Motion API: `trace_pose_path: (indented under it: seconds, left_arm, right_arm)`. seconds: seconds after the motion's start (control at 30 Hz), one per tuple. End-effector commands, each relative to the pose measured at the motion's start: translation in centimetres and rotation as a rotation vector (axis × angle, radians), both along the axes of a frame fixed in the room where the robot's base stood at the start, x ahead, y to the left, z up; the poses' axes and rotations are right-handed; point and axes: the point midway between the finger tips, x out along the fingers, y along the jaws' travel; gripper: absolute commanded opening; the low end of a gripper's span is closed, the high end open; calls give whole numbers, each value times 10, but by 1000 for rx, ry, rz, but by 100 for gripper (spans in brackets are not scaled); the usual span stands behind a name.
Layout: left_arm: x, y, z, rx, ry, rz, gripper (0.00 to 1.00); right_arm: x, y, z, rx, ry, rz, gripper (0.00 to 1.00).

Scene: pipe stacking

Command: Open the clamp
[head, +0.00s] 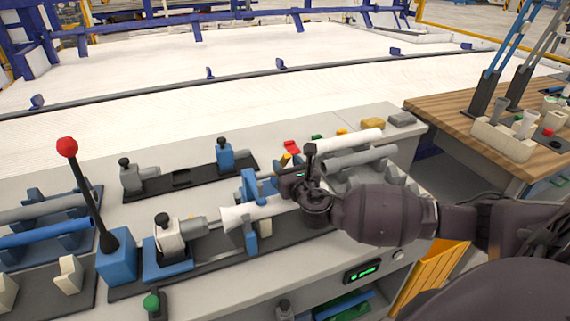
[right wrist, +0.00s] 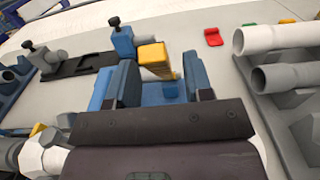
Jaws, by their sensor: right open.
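The blue clamp (head: 250,187) stands on the bench around a light pipe with a flared white end (head: 236,217). A yellow handle-like block (head: 287,158) shows just behind my right gripper. In the right wrist view, the yellow block (right wrist: 153,56) appears between the two fingers, above the blue clamp body (right wrist: 160,92). My right gripper (head: 308,180) is over the right side of the clamp, and its fingers (right wrist: 160,80) are apart. I cannot tell whether they touch the block. The gripper hides part of the clamp and pipe. My left gripper is not in view.
Grey and white pipes (head: 358,158) lie on a rack right of the gripper. A red-knobbed lever (head: 67,148) rises at left. Another blue fixture (head: 224,155) stands behind. A wooden table (head: 450,108) is at far right. The bench's back edge is mostly clear.

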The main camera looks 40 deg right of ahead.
Motion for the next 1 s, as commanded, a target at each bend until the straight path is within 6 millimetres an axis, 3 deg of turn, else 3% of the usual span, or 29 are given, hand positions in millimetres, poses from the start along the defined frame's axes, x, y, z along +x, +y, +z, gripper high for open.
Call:
trace_pose_path:
  seconds: [0.13,0.47,0.77,1.0]
  left_arm:
    - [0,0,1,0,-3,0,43]
    - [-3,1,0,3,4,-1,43]
    - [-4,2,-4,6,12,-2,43]
    - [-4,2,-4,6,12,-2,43]
  right_arm:
    - [9,-2,0,1,1,-1,47]
    - [11,-3,0,1,1,-1,47]
    - [11,-3,0,1,0,-1,1]
    - [11,-3,0,1,1,-1,0]
